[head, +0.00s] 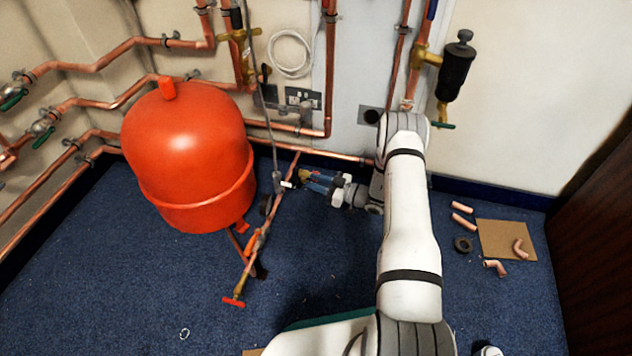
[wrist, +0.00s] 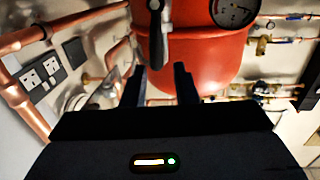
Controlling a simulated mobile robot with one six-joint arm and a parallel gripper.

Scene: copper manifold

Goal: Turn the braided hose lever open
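The braided hose (head: 262,90) hangs grey and thin in the head view, from the brass fittings at the top down past the right side of the red vessel. A small light-coloured piece (head: 287,184), possibly its lever, shows at its lower fitting (head: 277,182). In the wrist view a dark, narrow lever-like part (wrist: 157,40) hangs in front of the red vessel, just beyond the fingertips. My gripper (head: 306,180) is close to the right of the hose fitting. In the wrist view my gripper (wrist: 159,78) has its two fingers apart with nothing seen between them. Contact cannot be told.
The red vessel (head: 190,150) stands left of my gripper. Copper pipes (head: 330,155) run along the wall behind. A copper pipe with a red-handled valve (head: 234,301) stands below. Loose copper elbows (head: 495,267) and cardboard (head: 497,236) lie on the right floor.

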